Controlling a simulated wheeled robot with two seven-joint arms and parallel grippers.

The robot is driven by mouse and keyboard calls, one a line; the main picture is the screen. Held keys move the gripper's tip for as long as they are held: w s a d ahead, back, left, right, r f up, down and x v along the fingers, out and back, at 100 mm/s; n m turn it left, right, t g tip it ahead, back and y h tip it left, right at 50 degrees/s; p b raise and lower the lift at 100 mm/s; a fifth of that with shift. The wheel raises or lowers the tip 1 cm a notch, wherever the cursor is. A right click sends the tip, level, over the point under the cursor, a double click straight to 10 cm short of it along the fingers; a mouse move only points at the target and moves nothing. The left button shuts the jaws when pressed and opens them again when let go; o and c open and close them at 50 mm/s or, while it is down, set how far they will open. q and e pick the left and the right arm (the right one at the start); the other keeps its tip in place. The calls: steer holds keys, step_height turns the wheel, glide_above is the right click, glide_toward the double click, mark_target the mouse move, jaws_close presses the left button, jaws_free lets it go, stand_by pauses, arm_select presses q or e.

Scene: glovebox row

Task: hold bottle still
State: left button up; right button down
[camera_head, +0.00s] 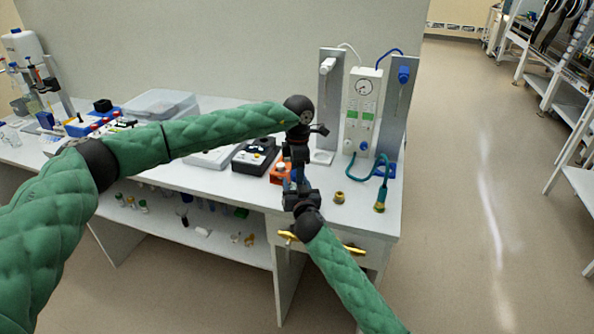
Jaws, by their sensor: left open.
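My left arm reaches across the bench, and its dark gripper (294,168) points down over the bench's front right part. My left gripper is open. My right arm comes up from the lower right, and its dark gripper (294,184) is just below the left one, close to it. A small blue thing shows between the two grippers; it may be part of the bottle, but most of it is hidden. An orange block (279,174) sits right beside them on the left. I cannot tell whether the right gripper is shut on anything.
A panel with a gauge (363,88) stands behind, between two grey uprights. A teal hose (383,172) and a brass fitting (339,197) are right of the grippers. A black box (255,155) is to the left.

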arm_select(q)
steer(key=shift+r, duration=2.25)
arm_select(e)
steer(key=shift+f, duration=0.15)
arm_select(q)
steer(key=shift+c, duration=0.3)
steer(key=shift+d, duration=0.2)
steer(key=shift+w+d+r+n, duration=0.1)
steer(key=shift+d+r+n, duration=0.1)
steer(key=shift+r, duration=0.3)
steer(key=shift+d+r+n, duration=0.1)
steer(key=shift+d+r, duration=0.05)
steer(key=shift+r, duration=0.3)
steer(key=shift+r+n, duration=0.55)
steer(key=shift+n, duration=0.45)
steer(key=shift+a+r+n, duration=0.15)
steer(key=shift+r+n, duration=0.05)
steer(key=shift+n, duration=0.5)
steer(key=n, duration=0.3)
steer(key=shift+a+n, duration=0.2)
steer(key=shift+n, duration=0.2)
steer(key=shift+f, duration=0.1)
